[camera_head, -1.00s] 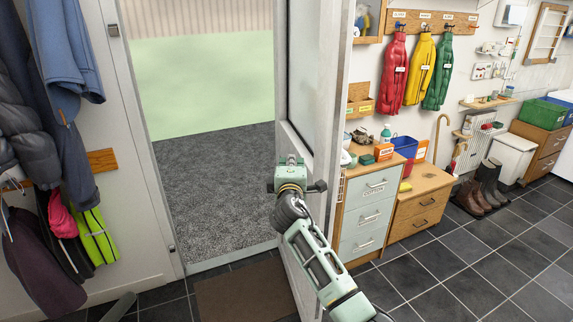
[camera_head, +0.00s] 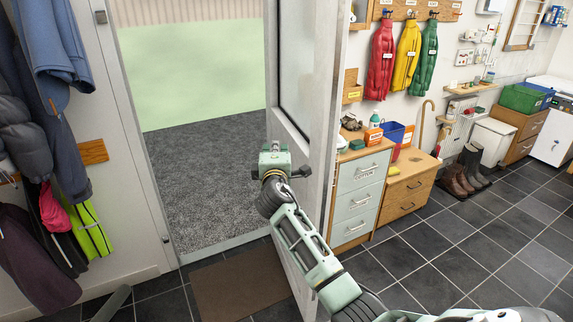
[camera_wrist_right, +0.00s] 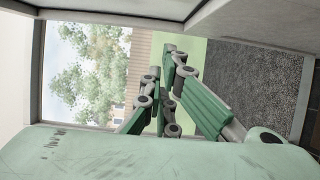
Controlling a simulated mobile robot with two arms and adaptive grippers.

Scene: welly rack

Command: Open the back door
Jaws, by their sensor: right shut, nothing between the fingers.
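The back door (camera_head: 315,165), a grey-white leaf with a tall glass pane, stands swung inward on the right of the doorway. The opening beside it is wide and clear. My right gripper (camera_wrist_right: 165,85) is shut and empty; its green-padded fingers show in the right wrist view with the yard and a window behind. In the head view, my right wrist stands in front of the door's doorway-side face, at about mid-height, and the fingers are mostly hidden. I cannot tell whether it touches the door. My left gripper is not in view.
A brown doormat (camera_head: 240,288) lies inside the threshold, with dark paving (camera_head: 205,180) outside. Coats (camera_head: 60,50) hang left of the doorway. Drawers (camera_head: 358,200) stand beyond the door, with boots (camera_head: 462,175) farther right. The tiled floor on the right is free.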

